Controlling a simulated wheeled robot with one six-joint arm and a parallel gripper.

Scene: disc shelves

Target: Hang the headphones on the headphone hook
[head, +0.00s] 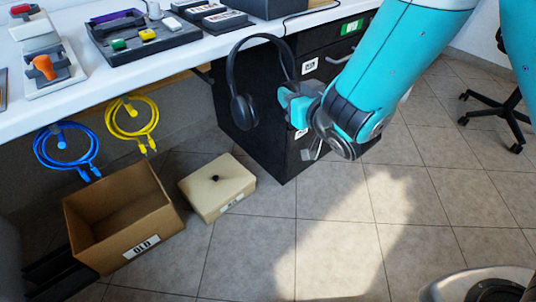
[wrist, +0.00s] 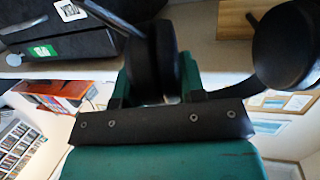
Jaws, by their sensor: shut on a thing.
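The black headphones (head: 243,111) hang in the air in front of the desk edge in the head view, band arched upward. My teal gripper (head: 289,97) is shut on the ear cup at their right end; the other cup hangs free at left. In the wrist view, a dark cup sits between the fingertips of my gripper (wrist: 160,78), and the headphones' free cup (wrist: 287,45) shows at upper right. I cannot make out the headphone hook for certain; a small dark bracket (head: 203,76) shows under the desk edge, left of the headphones.
A black drawer cabinet (head: 262,150) stands under the white desk (head: 205,48), just behind the headphones. Blue cable (head: 66,160) and yellow cable (head: 131,130) hang under the edge at left. A cardboard box (head: 150,245) and beige box (head: 216,190) are on the floor.

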